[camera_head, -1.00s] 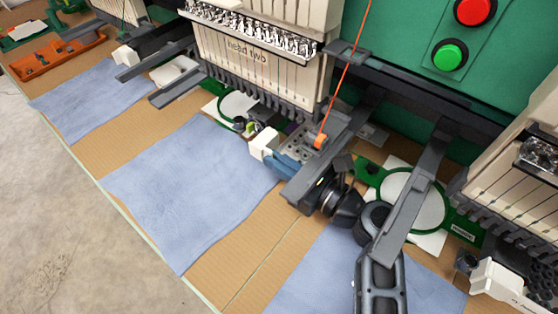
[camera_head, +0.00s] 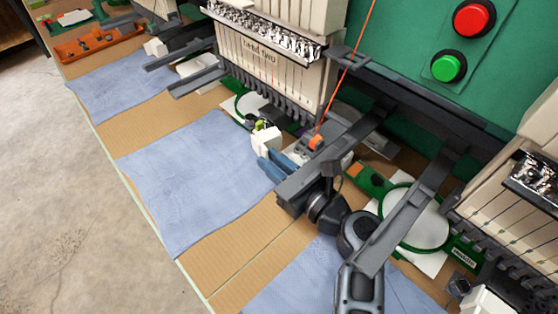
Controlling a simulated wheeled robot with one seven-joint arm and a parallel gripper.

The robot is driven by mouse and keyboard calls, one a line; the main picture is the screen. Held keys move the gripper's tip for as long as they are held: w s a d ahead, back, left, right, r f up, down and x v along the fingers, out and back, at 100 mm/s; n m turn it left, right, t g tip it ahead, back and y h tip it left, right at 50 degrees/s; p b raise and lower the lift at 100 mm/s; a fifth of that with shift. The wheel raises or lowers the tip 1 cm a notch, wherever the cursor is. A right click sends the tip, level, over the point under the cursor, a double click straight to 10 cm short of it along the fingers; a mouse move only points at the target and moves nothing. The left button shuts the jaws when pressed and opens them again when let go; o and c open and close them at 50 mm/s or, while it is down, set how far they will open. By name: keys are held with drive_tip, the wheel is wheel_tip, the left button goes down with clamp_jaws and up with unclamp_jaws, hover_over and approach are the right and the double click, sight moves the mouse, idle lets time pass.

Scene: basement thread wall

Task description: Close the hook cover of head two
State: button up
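Head two (camera_head: 262,55) is the cream needle head with its printed name, left of centre. A white block (camera_head: 266,139), which looks like its hook cover, shows below the needles at the end of the lower arm. Whether the cover is open or closed is unclear. My gripper (camera_head: 265,156) has blue fingers just below and right of the white block, their tips close to it. I cannot tell whether they touch it. The gripper body is partly hidden behind a dark grey bar (camera_head: 335,158). The gap between the fingers is too small to judge.
A second grey bar (camera_head: 408,212) crosses above my arm. A green hoop (camera_head: 384,200) lies to the right. Blue cloths (camera_head: 185,180) cover part of the brown table. Red (camera_head: 473,18) and green (camera_head: 448,67) buttons are on the green panel. An orange tray (camera_head: 98,43) lies far left.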

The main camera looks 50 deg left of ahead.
drive_tip(key=shift+o, duration=0.9)
drive_tip(key=shift+w, duration=0.1)
drive_tip(key=shift+d, duration=0.1)
drive_tip(key=d, duration=0.7)
drive_tip(key=shift+w+d+b, duration=0.2)
drive_tip(key=shift+d+b, duration=0.15)
drive_tip(key=shift+b, duration=0.05)
